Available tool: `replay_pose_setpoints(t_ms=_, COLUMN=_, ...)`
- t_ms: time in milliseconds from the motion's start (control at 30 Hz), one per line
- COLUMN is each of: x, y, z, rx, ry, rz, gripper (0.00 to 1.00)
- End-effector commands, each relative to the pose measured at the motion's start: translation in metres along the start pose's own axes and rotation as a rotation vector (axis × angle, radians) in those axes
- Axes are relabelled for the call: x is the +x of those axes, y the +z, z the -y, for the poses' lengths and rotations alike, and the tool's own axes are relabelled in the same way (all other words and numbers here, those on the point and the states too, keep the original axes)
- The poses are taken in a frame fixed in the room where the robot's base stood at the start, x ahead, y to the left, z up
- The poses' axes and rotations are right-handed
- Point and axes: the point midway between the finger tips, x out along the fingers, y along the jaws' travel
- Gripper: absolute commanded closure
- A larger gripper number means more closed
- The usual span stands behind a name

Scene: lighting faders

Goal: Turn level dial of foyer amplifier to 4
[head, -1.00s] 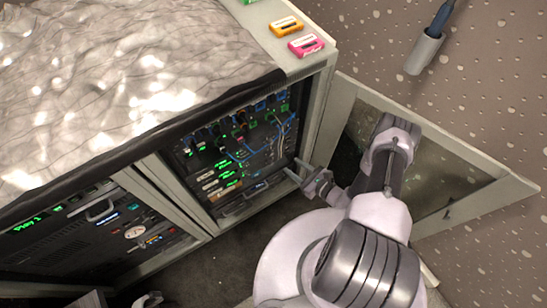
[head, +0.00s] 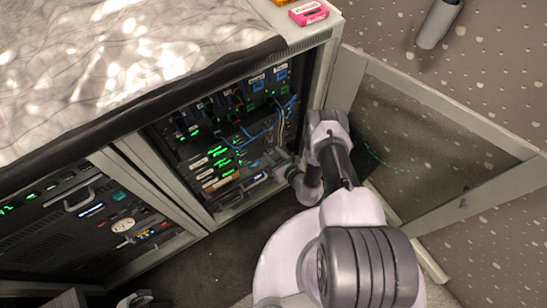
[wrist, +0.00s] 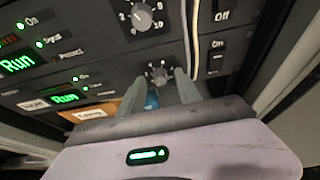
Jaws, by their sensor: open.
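In the wrist view a small dark dial (wrist: 158,76) with pale markings sits on a black rack panel. My gripper (wrist: 163,80) is open, with its two pale fingers on either side of that dial; whether they touch it I cannot tell. An orange label (wrist: 88,115) lies left of the fingers, its writing too blurred to read surely. A larger grey dial (wrist: 141,17) with numbers around it is on the unit above. In the head view my gripper reaches into the open rack cabinet (head: 215,219), and its fingertips are hard to make out.
Wrist view: grey cables (wrist: 191,30) hang right of the larger dial, beside an on/off switch (wrist: 215,63). Head view: an open glass door (head: 430,130) stands right of my arm. Blue cables (head: 240,137) cross the rack. A pink cassette (head: 309,13) lies on the cabinet top.

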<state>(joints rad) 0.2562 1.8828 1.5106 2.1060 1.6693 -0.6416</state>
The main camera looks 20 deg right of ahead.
Motion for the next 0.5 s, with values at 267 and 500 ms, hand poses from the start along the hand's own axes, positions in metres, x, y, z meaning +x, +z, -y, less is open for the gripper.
replay_pose_setpoints(t_ms=267, x=0.0035, y=0.0014, z=0.0, rx=0.0, ry=0.0, rz=0.0, gripper=0.6)
replay_pose_setpoints(t_ms=500, x=0.0032, y=0.0011, z=0.0, rx=0.0, ry=0.0, rz=0.0, gripper=1.0)
